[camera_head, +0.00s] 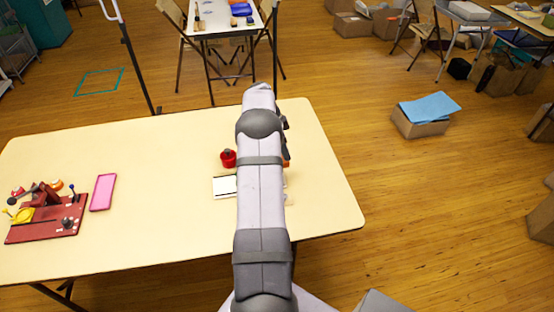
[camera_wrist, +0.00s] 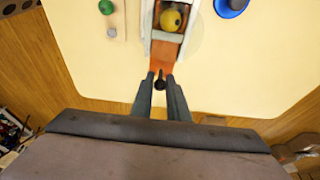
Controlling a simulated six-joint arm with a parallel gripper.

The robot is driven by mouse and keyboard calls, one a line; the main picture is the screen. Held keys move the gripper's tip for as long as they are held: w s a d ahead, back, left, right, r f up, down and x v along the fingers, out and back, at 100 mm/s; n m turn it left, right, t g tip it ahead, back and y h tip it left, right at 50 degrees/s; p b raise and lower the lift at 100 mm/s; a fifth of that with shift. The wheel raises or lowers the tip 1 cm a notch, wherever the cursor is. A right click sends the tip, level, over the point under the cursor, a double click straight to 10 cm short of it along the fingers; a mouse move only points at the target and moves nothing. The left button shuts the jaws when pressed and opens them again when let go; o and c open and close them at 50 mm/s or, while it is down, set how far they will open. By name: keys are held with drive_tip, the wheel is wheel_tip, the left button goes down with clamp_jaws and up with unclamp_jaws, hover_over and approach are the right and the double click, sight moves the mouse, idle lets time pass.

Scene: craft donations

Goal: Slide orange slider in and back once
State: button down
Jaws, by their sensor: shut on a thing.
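In the wrist view the orange slider (camera_wrist: 164,55) is a flat strip between the pale side walls of a channel (camera_wrist: 186,38). Its near end sticks out toward my gripper (camera_wrist: 160,77). A dark round knob (camera_wrist: 160,84) stands at that near end, and my two fingers are shut on it. A yellow ball (camera_wrist: 171,19) sits in the channel beyond the orange strip. In the head view my arm hides the gripper and nearly all of the slider; only a small orange bit (camera_head: 286,163) shows beside it.
A pale board with a green knob (camera_wrist: 106,6) and a grey knob (camera_wrist: 112,33) lies left of the channel. A blue round piece (camera_wrist: 231,5) lies right. In the head view, a red pot (camera_head: 228,159), pink tray (camera_head: 103,192) and red board (camera_head: 40,234) stand left of my arm.

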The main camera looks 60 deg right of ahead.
drive_tip(key=c, duration=1.8)
unclamp_jaws()
drive_tip(key=shift+r, duration=0.15)
drive_tip(key=shift+r+p, duration=2.05)
drive_tip(key=shift+r, duration=1.6)
